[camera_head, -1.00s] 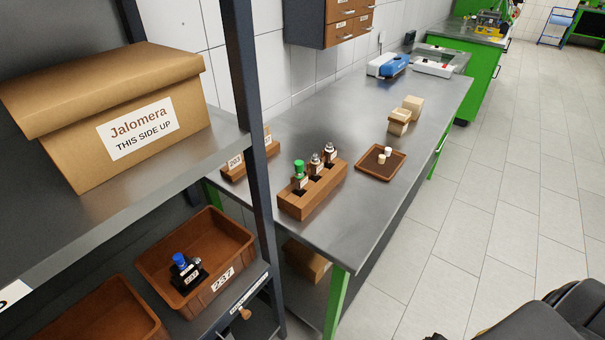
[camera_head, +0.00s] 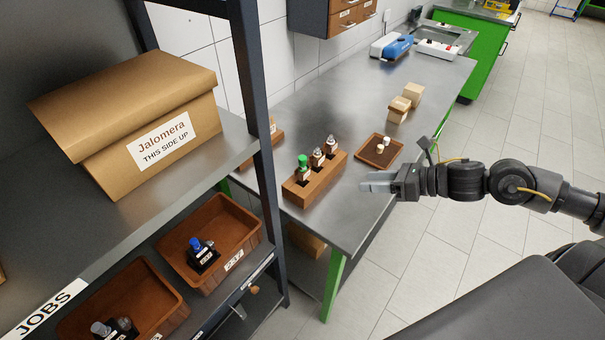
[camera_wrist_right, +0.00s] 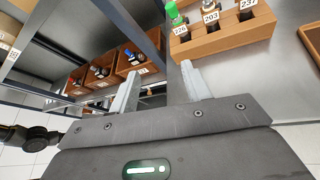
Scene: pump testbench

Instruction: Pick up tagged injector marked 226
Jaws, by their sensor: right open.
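The green-topped injector (camera_head: 303,166) stands upright in the nearest slot of a wooden rack (camera_head: 318,186) on the bench. In the right wrist view the green injector (camera_wrist_right: 178,14) is at the top, with a white tag below it that seems to read 226. Two grey-topped injectors (camera_head: 318,156) stand in the same rack; tags by the rack read 203 and 237 in the wrist view. My right gripper (camera_head: 365,182) is open and empty, right of the rack and apart from it. In the wrist view its fingers (camera_wrist_right: 161,85) are spread. My left gripper is not in view.
A brown tray (camera_head: 368,160) with small white pieces and wooden blocks (camera_head: 400,110) lie behind the rack. Shelving with a dark post (camera_head: 256,110) and a cardboard box (camera_head: 130,120) stands left. Bins below hold a blue-topped item (camera_head: 200,250) and a grey-topped one.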

